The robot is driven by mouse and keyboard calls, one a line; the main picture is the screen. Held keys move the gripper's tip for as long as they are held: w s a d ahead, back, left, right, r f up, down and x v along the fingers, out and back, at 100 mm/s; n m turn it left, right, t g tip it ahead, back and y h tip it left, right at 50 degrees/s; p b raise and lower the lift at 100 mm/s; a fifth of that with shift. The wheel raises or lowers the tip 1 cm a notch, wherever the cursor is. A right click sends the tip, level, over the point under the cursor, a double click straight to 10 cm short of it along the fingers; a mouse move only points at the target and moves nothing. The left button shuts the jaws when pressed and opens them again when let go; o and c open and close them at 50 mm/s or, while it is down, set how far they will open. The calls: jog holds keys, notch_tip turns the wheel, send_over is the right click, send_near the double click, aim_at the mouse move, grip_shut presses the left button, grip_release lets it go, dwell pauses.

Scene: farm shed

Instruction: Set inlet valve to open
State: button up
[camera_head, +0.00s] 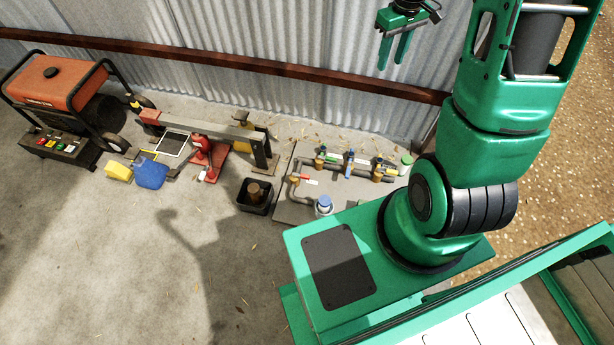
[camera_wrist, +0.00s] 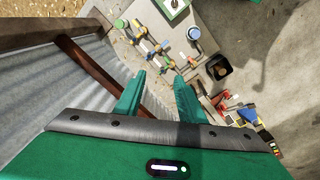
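The pipe assembly with several valves lies on a grey board (camera_head: 290,210) on the floor. A red tag or handle (camera_head: 305,177) sits on the front left branch, near a blue-topped round part (camera_head: 323,204). Labels are too small to read, so I cannot tell which valve is the inlet or its setting. The pipes (camera_wrist: 152,45) also show in the wrist view. My gripper (camera_head: 393,62) (camera_wrist: 160,80) is open and empty, high above and apart from them.
A corrugated metal wall (camera_head: 250,30) with a rusty rail (camera_head: 230,62) runs behind. A black bin (camera_head: 256,196), a red jack (camera_head: 205,155), a blue jug (camera_head: 151,173) and an orange generator (camera_head: 55,82) stand left of the board. The front-left concrete is clear.

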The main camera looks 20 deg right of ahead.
jog(key=w+a+f+n, duration=0.1)
jog(key=w+f+n, duration=0.1)
jog(key=w+f, duration=0.4)
jog(key=w+a+f+n, duration=0.1)
jog(key=w+f, duration=0.2)
jog(key=f, duration=0.5)
jog(key=n+t+y, duration=0.2)
jog(key=n+y, duration=0.2)
jog(key=n, duration=0.3)
send_near(307, 176)
jog(key=x, duration=0.8)
jog(key=shift+w+f, duration=0.1)
jog(key=shift+f, duration=0.1)
